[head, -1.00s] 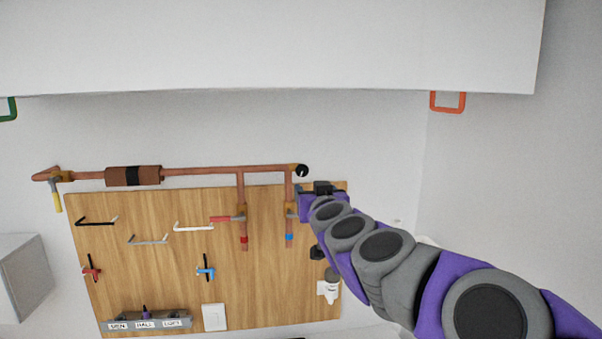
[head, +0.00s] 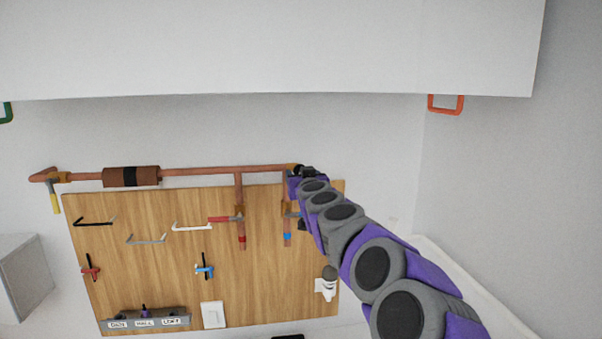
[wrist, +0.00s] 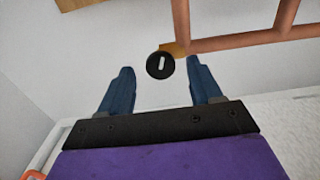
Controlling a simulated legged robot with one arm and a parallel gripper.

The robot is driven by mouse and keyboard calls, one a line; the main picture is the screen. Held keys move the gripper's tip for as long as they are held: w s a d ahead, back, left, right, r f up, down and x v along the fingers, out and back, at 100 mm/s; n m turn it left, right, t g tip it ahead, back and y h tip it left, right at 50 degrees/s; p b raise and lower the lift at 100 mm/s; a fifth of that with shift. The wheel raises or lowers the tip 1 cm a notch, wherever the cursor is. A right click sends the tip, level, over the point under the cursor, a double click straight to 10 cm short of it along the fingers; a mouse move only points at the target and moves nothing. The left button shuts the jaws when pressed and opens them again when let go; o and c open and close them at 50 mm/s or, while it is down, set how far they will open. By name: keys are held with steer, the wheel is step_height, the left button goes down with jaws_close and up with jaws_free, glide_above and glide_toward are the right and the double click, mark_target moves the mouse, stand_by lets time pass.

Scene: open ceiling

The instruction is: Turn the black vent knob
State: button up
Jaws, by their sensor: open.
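The black vent knob (wrist: 160,65) is a round disc with a pale slot, at the end of the copper pipe (wrist: 240,40). In the wrist view it sits between the two blue fingertips, slightly beyond them. My gripper (wrist: 160,80) is open, and no contact with the knob shows. In the head view my gripper (head: 303,172) is at the right end of the copper pipe, where it mostly covers the knob.
A wooden board (head: 150,210) below the pipe carries hooks, valve handles and a labelled switch strip (head: 145,322). Two pipe branches run down close to the left of my arm. A grey box (head: 25,278) is at far left. An orange frame (head: 445,104) hangs at upper right.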

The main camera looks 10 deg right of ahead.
steer(key=shift+w, duration=0.95)
steer(key=shift+c, duration=0.3)
steer(key=c, duration=1)
steer(key=shift+o, duration=0.2)
